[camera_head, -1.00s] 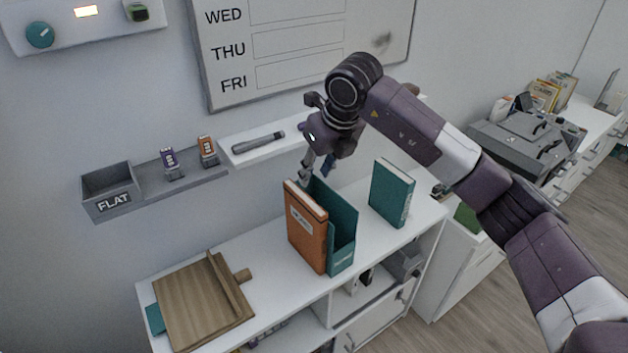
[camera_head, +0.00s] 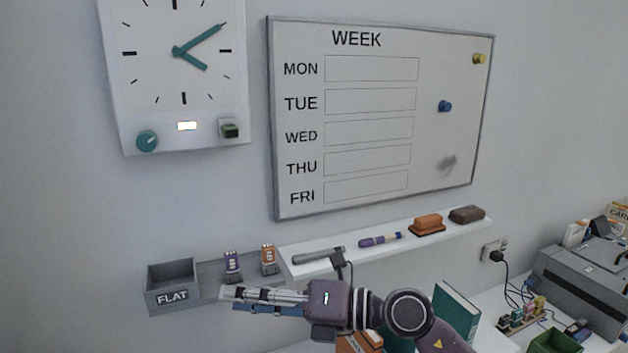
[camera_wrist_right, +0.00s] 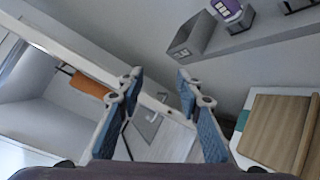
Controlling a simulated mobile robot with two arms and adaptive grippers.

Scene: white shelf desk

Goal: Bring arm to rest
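My right gripper (camera_head: 232,299) is in front of the white shelf desk and points left, below the wall ledge, in the head view. In the right wrist view its two blue-padded fingers (camera_wrist_right: 158,80) are spread apart with nothing between them, so it is open and empty. My right arm comes in from the bottom right and hides part of the desk top. My left arm and gripper are in neither view.
A grey FLAT bin (camera_head: 172,287) and a white ledge (camera_head: 305,264) with markers and erasers run along the wall behind the gripper. A teal book (camera_head: 455,312) and an orange binder (camera_head: 357,343) stand below. A wooden board (camera_wrist_right: 277,128) lies at right in the wrist view.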

